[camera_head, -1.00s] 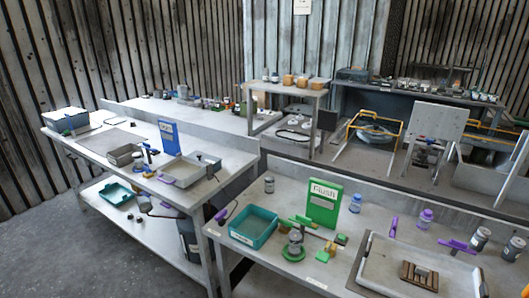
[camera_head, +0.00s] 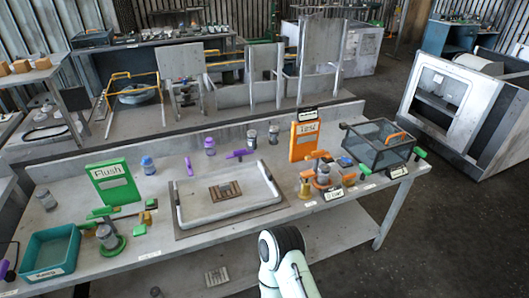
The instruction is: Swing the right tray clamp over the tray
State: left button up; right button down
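A shallow grey tray (camera_head: 228,196) sits on the middle of the near bench, with a brown slatted piece (camera_head: 225,190) lying in it. Two purple pieces that look like the tray clamps are behind its back edge. The right one (camera_head: 240,154) lies roughly level, pointing sideways. The left one (camera_head: 188,166) looks more upright. Neither appears to lie across the tray, though they are small here. A white link of one of my arms rises at the bottom middle, in front of the bench. Neither gripper shows.
A green "Flush" sign (camera_head: 113,182) and a teal bin (camera_head: 50,252) are on the left. An orange sign (camera_head: 304,141), orange fixtures and a dark clear-sided box (camera_head: 378,144) are on the right. Bottles (camera_head: 210,146) stand behind the tray. Floor is open at the right.

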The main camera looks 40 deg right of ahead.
aim_at(239, 153)
jog(key=l+z, duration=0.1)
jog(key=z, duration=1.15)
